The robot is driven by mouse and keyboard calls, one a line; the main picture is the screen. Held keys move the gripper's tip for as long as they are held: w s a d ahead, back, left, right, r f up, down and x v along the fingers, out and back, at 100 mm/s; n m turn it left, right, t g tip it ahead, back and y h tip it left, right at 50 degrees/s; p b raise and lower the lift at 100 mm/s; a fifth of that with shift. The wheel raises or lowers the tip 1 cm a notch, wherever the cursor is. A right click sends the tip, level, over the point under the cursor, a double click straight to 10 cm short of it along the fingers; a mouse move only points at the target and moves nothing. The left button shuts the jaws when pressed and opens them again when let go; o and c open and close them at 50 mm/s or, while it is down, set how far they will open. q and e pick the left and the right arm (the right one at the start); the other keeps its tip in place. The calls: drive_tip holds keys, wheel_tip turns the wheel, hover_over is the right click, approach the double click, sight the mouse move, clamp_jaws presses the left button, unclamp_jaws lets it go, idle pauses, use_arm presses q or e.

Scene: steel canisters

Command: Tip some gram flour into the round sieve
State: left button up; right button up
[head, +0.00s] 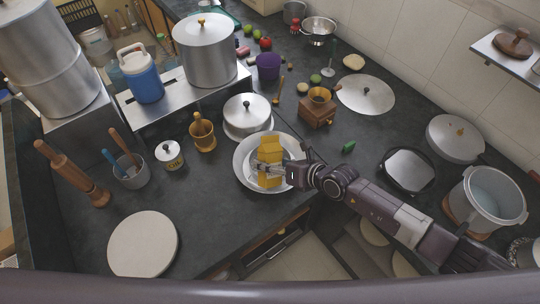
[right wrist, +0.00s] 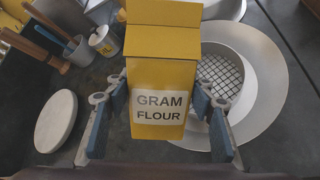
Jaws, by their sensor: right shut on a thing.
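My right gripper (head: 268,170) is shut on a yellow gram flour box (head: 270,180), with one finger on each side. In the right wrist view the box (right wrist: 163,80) shows its white "GRAM FLOUR" label, and a flap stands up at its top. The round sieve (right wrist: 218,75), with a dark wire mesh, sits in a wide pale dish (right wrist: 268,85) behind and right of the box. In the head view the box is over the dish (head: 243,168) and hides most of the sieve. No flour is visible. My left gripper is not in view.
A lidded steel pot (head: 247,113) stands just behind the dish. A brass mortar (head: 202,133) and a small lidded jar (head: 170,154) are to its left, a wooden grinder (head: 317,108) behind right. A round pale board (head: 143,244) lies front left. Dark counter is clear between board and dish.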

drive_tip(key=shift+r, duration=0.1)
idle(0.4)
drive_tip(key=shift+s+g+p, duration=0.1)
drive_tip(key=shift+g+p, duration=0.2)
drive_tip(key=shift+p, duration=0.05)
idle(5.1)
drive_tip(key=shift+s+f+m+g+p, duration=0.15)
drive_tip(key=shift+f+m+g+p, duration=0.05)
drive_tip(key=shift+m+g+p, duration=0.1)
idle(1.6)
